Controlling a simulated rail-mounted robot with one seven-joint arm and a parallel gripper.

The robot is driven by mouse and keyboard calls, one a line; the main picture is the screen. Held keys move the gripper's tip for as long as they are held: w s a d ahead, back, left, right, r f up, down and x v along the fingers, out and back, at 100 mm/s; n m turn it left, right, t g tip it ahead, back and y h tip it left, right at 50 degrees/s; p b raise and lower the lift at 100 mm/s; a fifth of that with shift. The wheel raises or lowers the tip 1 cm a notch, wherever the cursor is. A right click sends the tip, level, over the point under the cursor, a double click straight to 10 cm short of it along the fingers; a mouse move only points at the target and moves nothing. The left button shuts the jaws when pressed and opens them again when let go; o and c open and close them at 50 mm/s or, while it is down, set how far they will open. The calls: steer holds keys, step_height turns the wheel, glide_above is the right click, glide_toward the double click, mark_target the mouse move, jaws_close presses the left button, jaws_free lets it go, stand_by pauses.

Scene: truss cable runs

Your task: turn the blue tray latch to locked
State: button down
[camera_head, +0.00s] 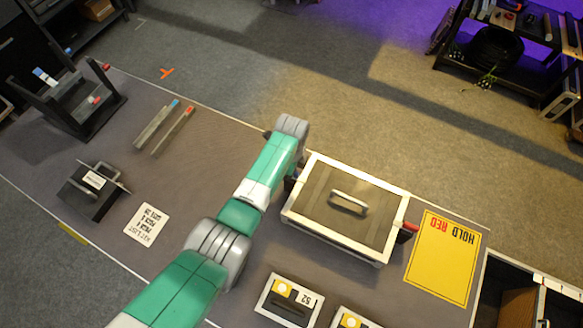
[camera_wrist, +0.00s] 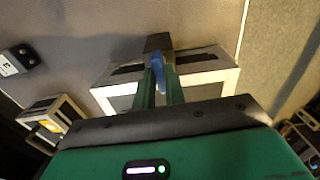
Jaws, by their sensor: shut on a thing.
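The tray (camera_head: 395,215) is a white-edged box with a dark brown lid and a grey handle on top. A red latch (camera_head: 411,227) sticks out of its right end. The blue latch (camera_wrist: 157,62) shows in the wrist view between my fingers, in front of a dark block at the tray's end. My gripper (camera_wrist: 161,88) is shut on the blue latch. The tray's white frame (camera_wrist: 222,82) spreads to both sides of my fingers. I cannot tell the latch's exact angle.
A yellow HOLD RED card (camera_head: 445,258) lies right of the tray. Two small black-and-white boxes, one marked S2 (camera_head: 290,300), stand at the near edge. At left are a white card (camera_head: 147,225), a black holder (camera_head: 93,195), two coloured-tip bars (camera_head: 165,128) and a dark rack (camera_head: 85,100).

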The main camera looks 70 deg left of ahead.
steer(key=shift+m, duration=0.4)
steer(key=c, duration=1.5)
jaws_free()
steer(key=shift+o, duration=0.2)
step_height(320, 180, up, 8)
steer(key=shift+f+p, duration=0.1)
steer(key=shift+p, duration=0.85)
